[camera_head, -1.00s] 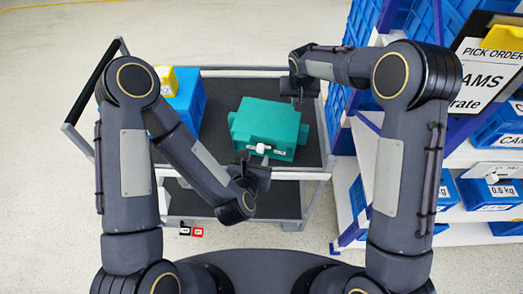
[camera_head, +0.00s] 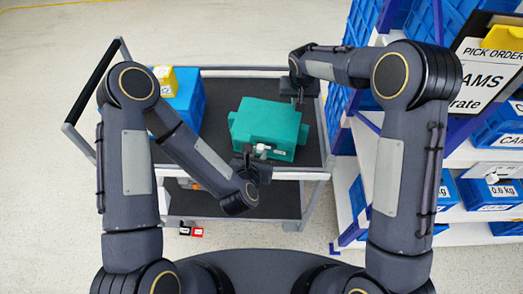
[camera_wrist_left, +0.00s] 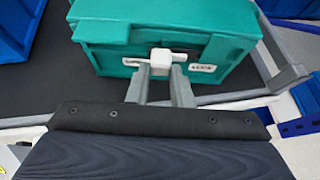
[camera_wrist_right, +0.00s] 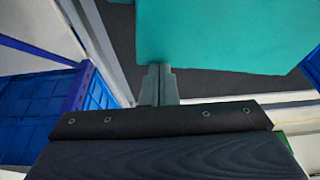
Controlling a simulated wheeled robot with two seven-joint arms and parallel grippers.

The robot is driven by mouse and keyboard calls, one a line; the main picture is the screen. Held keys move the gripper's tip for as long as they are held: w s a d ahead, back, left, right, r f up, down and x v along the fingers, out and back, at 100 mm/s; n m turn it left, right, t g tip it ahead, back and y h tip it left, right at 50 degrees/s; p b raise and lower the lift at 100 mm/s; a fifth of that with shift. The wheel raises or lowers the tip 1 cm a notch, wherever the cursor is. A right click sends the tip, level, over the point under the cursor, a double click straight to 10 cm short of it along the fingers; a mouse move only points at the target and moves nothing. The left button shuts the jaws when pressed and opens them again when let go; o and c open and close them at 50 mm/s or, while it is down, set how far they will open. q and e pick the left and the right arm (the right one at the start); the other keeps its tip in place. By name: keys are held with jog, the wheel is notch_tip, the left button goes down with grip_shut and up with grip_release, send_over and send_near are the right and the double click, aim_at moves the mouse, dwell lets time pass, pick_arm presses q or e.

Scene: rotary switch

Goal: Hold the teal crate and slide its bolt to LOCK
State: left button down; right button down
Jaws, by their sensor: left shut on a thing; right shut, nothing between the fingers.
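The teal crate (camera_head: 268,125) stands on the cart's dark top. Its front face carries a white bolt knob (camera_wrist_left: 160,55), between a partly readable left label (camera_wrist_left: 132,62) and a right label reading LOCK (camera_wrist_left: 203,67). My left gripper (camera_head: 257,160) is at the crate's front, its two fingers shut on the bolt knob; this grip shows in the left wrist view (camera_wrist_left: 163,72). My right gripper (camera_head: 300,101) is shut and empty at the crate's back right. In the right wrist view its closed fingers (camera_wrist_right: 158,75) are close to the crate's wall; I cannot tell whether they touch.
A blue bin (camera_head: 184,100) with a yellow box (camera_head: 165,79) stands left of the crate on the cart (camera_head: 215,150). Shelving with blue bins (camera_head: 490,190) is close on the right. Some bare cart top lies around the crate.

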pick_arm(q)
jog(key=shift+s+d, duration=0.25)
jog(key=shift+d, duration=1)
pick_arm(e)
jog(key=shift+s+f, duration=0.25)
jog(key=shift+f, duration=0.1)
pick_arm(q)
jog(key=c, duration=1.3)
grip_release()
jog(key=shift+v, duration=2.5)
pick_arm(e)
jog(key=shift+w+r+p, duration=0.15)
jog(key=shift+r+p, duration=0.65)
jog(key=shift+r, duration=0.85)
jog(key=shift+w+r+p, duration=0.1)
jog(key=shift+r+p, duration=0.7)
jog(key=shift+r, duration=0.85)
pick_arm(q)
notch_tip(320, 180, up, 3)
